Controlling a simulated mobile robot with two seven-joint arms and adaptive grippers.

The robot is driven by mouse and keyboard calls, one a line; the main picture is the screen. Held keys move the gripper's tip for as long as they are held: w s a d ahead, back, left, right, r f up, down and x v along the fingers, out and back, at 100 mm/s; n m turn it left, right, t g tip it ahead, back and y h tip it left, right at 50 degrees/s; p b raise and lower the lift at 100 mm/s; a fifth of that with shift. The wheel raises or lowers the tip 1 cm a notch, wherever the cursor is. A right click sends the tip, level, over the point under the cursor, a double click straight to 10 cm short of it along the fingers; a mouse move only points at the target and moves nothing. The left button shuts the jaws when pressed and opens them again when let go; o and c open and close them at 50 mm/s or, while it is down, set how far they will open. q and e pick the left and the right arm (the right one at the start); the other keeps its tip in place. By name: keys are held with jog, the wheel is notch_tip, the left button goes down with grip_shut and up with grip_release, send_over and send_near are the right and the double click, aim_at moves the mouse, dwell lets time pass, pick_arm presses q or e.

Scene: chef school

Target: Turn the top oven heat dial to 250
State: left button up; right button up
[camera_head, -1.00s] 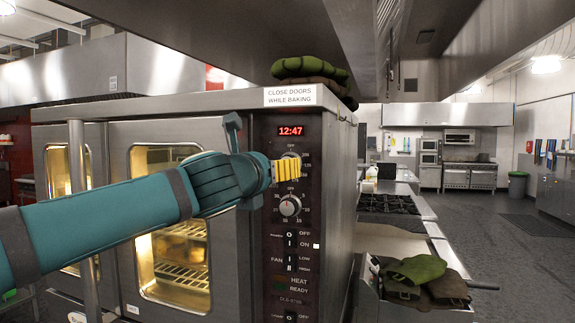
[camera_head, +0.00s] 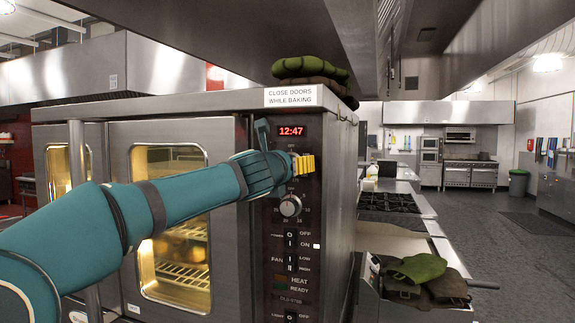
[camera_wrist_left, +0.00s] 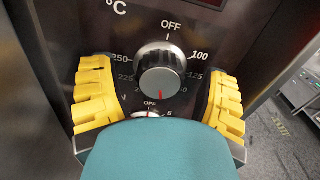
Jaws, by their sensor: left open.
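The top heat dial (camera_wrist_left: 162,68) is a round black knob with a silver face on the dark oven panel (camera_head: 283,240). Its red mark points nearly straight down, away from OFF at the top. The 250 label (camera_wrist_left: 121,57) is at its upper left, with 225 below that. My left gripper (camera_wrist_left: 160,98) is open, one yellow finger on each side of the dial, with visible gaps to the knob. In the head view my left gripper (camera_head: 303,165) hides this dial. My right gripper is not in view.
The lower timer dial (camera_head: 290,206) sits just below the top dial, with several switches (camera_head: 291,250) under it. Oven doors with windows (camera_head: 172,225) are to the left. Oven mitts (camera_head: 418,268) lie at the lower right.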

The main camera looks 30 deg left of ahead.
pick_arm(q)
jog(key=c, duration=1.2)
jog(key=shift+m, duration=0.3)
jog(key=m+p, duration=0.1)
jog(key=m, duration=0.2)
jog(key=shift+r+m+p, duration=0.1)
jog(key=shift+m+p, duration=0.3)
jog(key=m+p, duration=0.2)
jog(key=m, duration=0.4)
jog(key=m+p, duration=0.1)
jog(key=m, duration=0.4)
jog(key=shift+m+p, duration=1.2)
jog(key=shift+m, duration=1.5)
jog(key=o, duration=1.2)
